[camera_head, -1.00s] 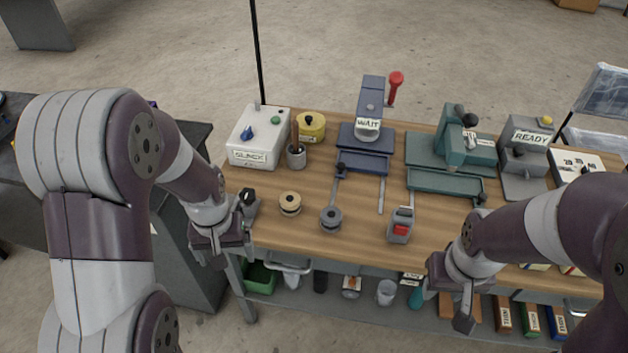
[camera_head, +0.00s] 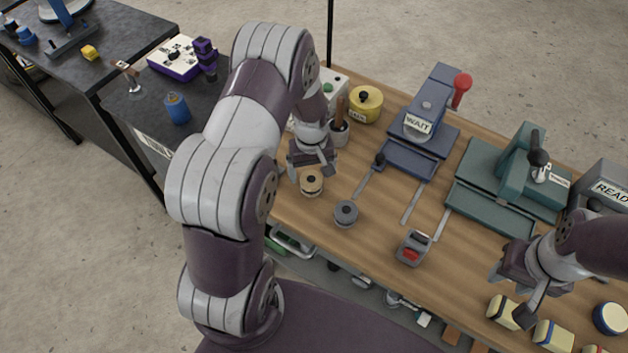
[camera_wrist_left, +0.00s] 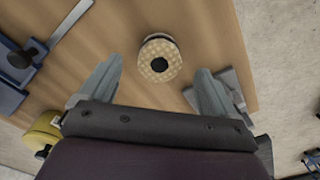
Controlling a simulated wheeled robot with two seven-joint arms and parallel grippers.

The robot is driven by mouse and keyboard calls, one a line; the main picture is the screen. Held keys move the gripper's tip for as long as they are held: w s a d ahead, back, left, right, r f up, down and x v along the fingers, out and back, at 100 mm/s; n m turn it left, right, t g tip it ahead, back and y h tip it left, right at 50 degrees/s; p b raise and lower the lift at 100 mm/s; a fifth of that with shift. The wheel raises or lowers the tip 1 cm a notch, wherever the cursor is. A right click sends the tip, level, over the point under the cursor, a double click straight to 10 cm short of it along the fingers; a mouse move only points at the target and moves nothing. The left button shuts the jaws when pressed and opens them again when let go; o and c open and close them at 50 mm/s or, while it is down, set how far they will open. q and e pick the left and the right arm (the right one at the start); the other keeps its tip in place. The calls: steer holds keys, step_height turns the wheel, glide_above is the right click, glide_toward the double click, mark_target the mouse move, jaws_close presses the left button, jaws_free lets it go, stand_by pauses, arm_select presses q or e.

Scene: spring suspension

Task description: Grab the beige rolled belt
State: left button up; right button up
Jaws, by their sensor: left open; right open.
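The beige rolled belt (camera_head: 311,182) is a short round roll with a dark centre, lying on the wooden workbench near its left edge. In the left wrist view the belt (camera_wrist_left: 159,60) shows from above, with a woven-looking beige top. My left gripper (camera_head: 313,172) is open and close to the belt, on its far side in the head view. In the wrist view its two fingers (camera_wrist_left: 155,85) stand apart, and the belt lies beyond the fingertips, between their lines. My right gripper (camera_head: 516,293) is open and empty near the bench's front edge at the right.
A grey roll (camera_head: 346,213) lies right of the belt. A cup (camera_head: 338,133) and a yellow tin (camera_head: 366,104) stand behind. A blue press (camera_head: 420,135), a green machine (camera_head: 510,185) and a grey-red block (camera_head: 413,248) stand farther right. Bare wood (camera_head: 300,211) surrounds the rolls.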

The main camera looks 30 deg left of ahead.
mark_target(311, 179)
arm_select(q)
steer(key=f, duration=0.3)
steer(key=f+p, duration=0.1)
steer(key=f, duration=0.1)
steer(key=shift+a, duration=0.25)
steer(key=shift+w+d+f, duration=0.1)
steer(key=shift+w+f, duration=0.05)
steer(key=shift+w, duration=0.05)
steer(key=c, duration=1.2)
